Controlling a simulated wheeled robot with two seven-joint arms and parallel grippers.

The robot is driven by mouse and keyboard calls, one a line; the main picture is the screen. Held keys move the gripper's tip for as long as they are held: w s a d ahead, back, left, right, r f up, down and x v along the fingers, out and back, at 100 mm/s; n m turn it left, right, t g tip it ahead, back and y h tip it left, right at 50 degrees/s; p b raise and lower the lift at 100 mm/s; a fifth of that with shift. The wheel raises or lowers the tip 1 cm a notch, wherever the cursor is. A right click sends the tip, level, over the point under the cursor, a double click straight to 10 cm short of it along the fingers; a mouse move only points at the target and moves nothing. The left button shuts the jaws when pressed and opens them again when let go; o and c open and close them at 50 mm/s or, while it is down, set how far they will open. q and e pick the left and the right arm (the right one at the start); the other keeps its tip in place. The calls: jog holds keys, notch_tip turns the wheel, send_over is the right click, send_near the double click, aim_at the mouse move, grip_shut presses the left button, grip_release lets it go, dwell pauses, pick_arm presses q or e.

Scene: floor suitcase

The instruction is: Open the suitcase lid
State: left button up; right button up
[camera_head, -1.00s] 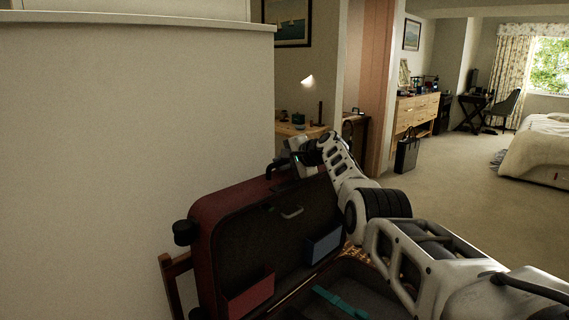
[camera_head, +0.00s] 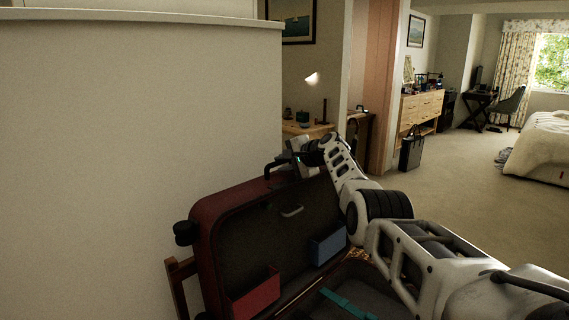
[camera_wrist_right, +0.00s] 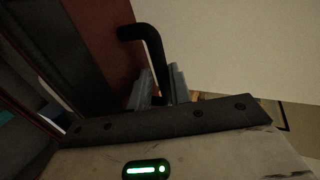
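The suitcase stands open against the wall. Its dark red lid (camera_head: 208,235) is raised nearly upright, with the dark lining facing me. The lower half (camera_head: 372,291) lies below, partly covered by my right arm. My right gripper (camera_head: 289,164) is at the lid's top edge, by the black handle (camera_head: 270,166). In the right wrist view the black handle (camera_wrist_right: 150,40) runs down between the two grey fingers of the gripper (camera_wrist_right: 161,86), which sit close on both sides of it. The fingertips' contact is dim. My left gripper is out of view.
A pale wall (camera_head: 120,150) fills the left side, close behind the lid. A wooden frame (camera_head: 180,285) stands at the suitcase's left. A black bag (camera_head: 411,152) stands by the drawers (camera_head: 421,112). Carpet (camera_head: 465,190) is open toward the bed (camera_head: 540,145).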

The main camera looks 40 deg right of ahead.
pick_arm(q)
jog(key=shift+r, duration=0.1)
pick_arm(e)
jog(key=shift+s, duration=0.15)
jog(key=shift+s+d+r+p, duration=0.1)
jog(key=shift+s+r+p, duration=0.15)
jog(key=shift+s+p, duration=0.15)
pick_arm(q)
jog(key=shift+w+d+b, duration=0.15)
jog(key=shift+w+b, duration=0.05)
jog(key=shift+b, duration=0.75)
pick_arm(e)
jog(key=v, duration=1.4)
jog(key=shift+s+r, duration=0.25)
jog(key=shift+s, duration=0.05)
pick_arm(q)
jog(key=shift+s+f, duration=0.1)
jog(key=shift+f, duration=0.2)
